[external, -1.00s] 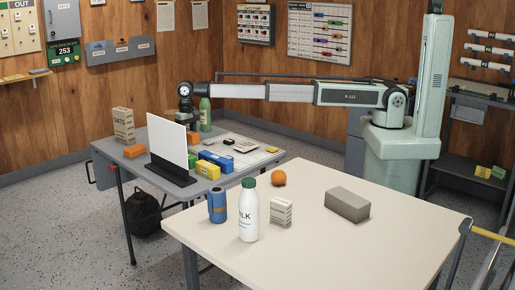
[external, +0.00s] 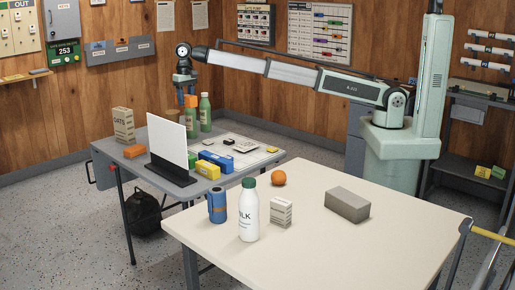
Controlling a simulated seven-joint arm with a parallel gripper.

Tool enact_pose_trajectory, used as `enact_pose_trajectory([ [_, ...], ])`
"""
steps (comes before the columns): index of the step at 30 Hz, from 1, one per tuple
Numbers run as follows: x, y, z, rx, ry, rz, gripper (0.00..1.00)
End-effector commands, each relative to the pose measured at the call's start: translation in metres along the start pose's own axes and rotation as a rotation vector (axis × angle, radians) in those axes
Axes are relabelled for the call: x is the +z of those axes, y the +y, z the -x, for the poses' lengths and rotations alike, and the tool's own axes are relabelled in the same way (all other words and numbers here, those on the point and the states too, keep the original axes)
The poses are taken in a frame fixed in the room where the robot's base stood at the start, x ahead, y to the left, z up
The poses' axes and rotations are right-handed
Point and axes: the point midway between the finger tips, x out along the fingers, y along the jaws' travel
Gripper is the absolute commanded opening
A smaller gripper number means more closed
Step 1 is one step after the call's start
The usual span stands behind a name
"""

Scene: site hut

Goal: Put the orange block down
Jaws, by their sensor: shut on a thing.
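My gripper (external: 188,93) is raised above the back of the grey table, pointing down. It is shut on an orange block (external: 190,101), which is held up in the air. In the picture the block overlaps the upper part of a green bottle (external: 191,124); it looks in front of it, but I cannot tell the depth between them.
A white upright panel (external: 167,140) on a black base hides part of the grey table. A second green bottle (external: 205,113), a blue block (external: 216,161), a yellow block (external: 208,169) and a flat board (external: 248,148) are there. The cream table (external: 320,235) stands nearer.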

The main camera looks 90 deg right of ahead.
Motion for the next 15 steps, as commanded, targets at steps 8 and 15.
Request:
enact_pose_trajectory([
  [8, -0.001, -0.001, 0.055, -0.001, 0.001, 0.0, 0.12],
  [15, 0.037, -0.035, 0.054, 0.0, 0.0, 0.084, 0.12],
])
